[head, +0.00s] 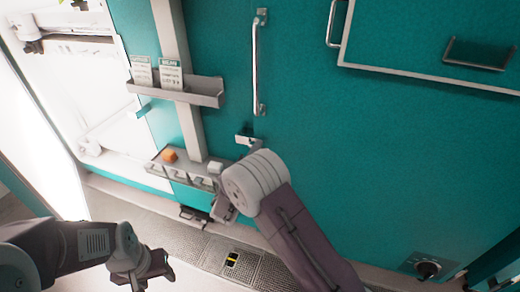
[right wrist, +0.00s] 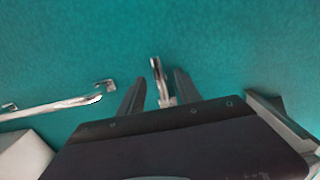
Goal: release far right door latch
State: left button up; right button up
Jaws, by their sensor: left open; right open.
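The latch (head: 244,138) is a small metal piece on the teal door (head: 310,150), just below the lower end of the long vertical handle (head: 255,65). In the right wrist view the latch (right wrist: 157,75) stands out between the two dark fingers of my right gripper (right wrist: 160,82). The fingers are open, one on each side of it, and I cannot tell whether they touch it. In the head view my right wrist hides part of the area below the latch. My left gripper (head: 145,268) is open and empty at the lower left, away from the door.
A shelf (head: 205,92) with two labelled packets and a lower tray (head: 185,172) with an orange block and a white block are left of the latch. An open, bright chamber (head: 85,90) is at the far left. A floor grate (head: 200,245) runs below.

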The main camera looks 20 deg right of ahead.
jog(key=shift+x, duration=1.45)
grip_shut()
